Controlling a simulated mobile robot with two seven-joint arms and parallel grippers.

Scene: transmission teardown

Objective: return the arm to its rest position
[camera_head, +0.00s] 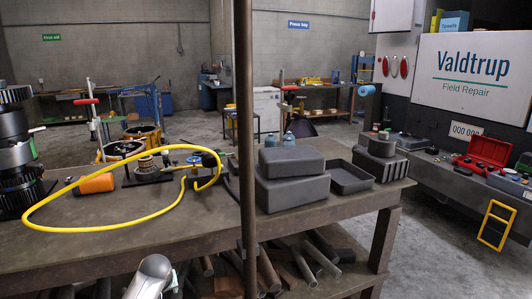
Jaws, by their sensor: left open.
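A rounded silver-white part of my arm (150,276) rises from the bottom edge, left of centre, in front of the workbench. No gripper jaws can be made out on it, and my right gripper does not show. The workbench (120,238) stands in front of me. The arm part overlaps the bench's front edge in the picture; whether it touches the bench cannot be told.
A yellow hose (75,231) loops over the bench near an orange cylinder (97,183). Dark gears (12,125) stack at far left. A vertical post (245,130) crosses the view. Grey bins (292,192) and an open tray (351,178) stand right. Metal bars fill the lower shelf.

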